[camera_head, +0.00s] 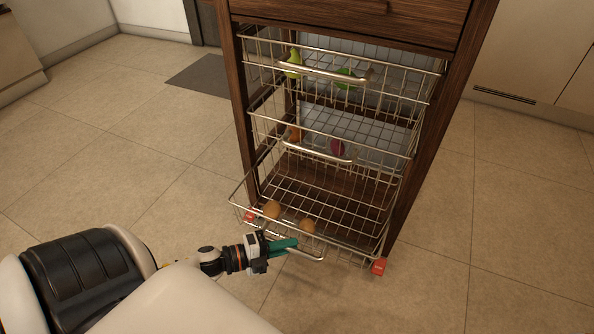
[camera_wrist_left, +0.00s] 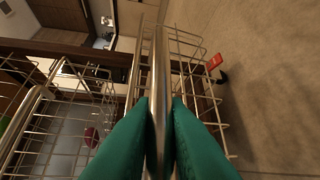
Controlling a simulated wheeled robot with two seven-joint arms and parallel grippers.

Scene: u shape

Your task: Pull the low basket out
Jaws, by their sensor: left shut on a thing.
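The low basket (camera_head: 340,208) is a wire basket at the bottom of a dark wooden cabinet. It stands partly out past the cabinet's front, with round brown items (camera_head: 272,209) inside near its front. My left gripper (camera_head: 292,245) has green fingers and is shut on the metal handle (camera_head: 308,256) at the basket's front. In the left wrist view the handle bar (camera_wrist_left: 159,85) runs between the two green fingers (camera_wrist_left: 160,125). My right gripper is not in view.
A middle basket (camera_head: 345,140) and a top basket (camera_head: 405,85) sit above in the wooden cabinet (camera_head: 430,120), holding a few items. Red-topped casters (camera_head: 379,266) stand at the cabinet's front corners. The tiled floor (camera_head: 470,280) in front and to the sides is clear. A dark mat (camera_head: 203,74) lies behind left.

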